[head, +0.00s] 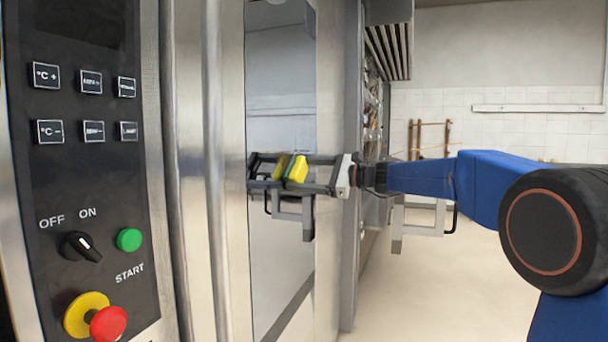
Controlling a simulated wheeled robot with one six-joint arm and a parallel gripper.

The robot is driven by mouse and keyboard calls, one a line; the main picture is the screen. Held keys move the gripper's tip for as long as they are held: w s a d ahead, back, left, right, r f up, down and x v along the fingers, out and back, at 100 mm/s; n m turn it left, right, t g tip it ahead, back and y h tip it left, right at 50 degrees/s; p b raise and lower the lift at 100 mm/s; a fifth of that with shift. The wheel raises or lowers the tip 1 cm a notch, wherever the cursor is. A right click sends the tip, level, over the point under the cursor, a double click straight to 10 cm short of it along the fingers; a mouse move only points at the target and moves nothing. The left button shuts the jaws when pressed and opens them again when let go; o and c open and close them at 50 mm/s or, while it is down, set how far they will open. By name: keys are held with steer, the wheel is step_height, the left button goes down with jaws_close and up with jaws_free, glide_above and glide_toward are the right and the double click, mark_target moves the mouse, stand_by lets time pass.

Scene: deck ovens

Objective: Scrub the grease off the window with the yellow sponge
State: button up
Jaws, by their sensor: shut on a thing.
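The oven window (280,90) is a tall, mirror-like pane in the steel oven front, seen at a steep slant. My gripper (303,172) is in front of its middle height, shut on the yellow sponge (298,168). The sponge is close to the glass, and a second yellow shape just left of it looks like its reflection. I cannot tell whether the sponge touches the pane.
A control panel (90,170) with buttons, a knob (81,246) and a red stop button (108,323) is at the left. A vertical steel bar (214,170) stands between panel and window. The floor (430,290) at right is open.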

mark_target(276, 167)
steer(key=shift+s+a, duration=0.6)
steer(key=shift+s, duration=0.95)
steer(key=shift+s+a, duration=0.55)
steer(key=shift+s, duration=1)
steer(key=shift+s+a, duration=0.6)
steer(key=shift+s, duration=0.95)
steer(key=shift+r, duration=1.45)
steer(key=shift+w+d, duration=0.45)
steer(key=shift+w, duration=0.65)
steer(key=shift+w+d, duration=0.4)
steer(key=shift+w, duration=0.65)
steer(key=shift+w+d, duration=0.45)
steer(key=shift+w, duration=0.65)
steer(key=shift+w+d, duration=0.35)
steer(key=shift+w, duration=0.75)
steer(key=shift+w+d, duration=0.35)
steer(key=shift+w, duration=0.7)
steer(key=shift+w+d, duration=0.35)
steer(key=shift+w, duration=0.75)
steer(key=shift+s, duration=0.15)
steer(key=shift+s+a, duration=0.75)
steer(key=shift+s, duration=1.4)
steer(key=shift+s+a, duration=0.8)
steer(key=shift+s, duration=1.3)
steer(key=shift+s+a, duration=0.75)
steer(key=shift+s, duration=1.4)
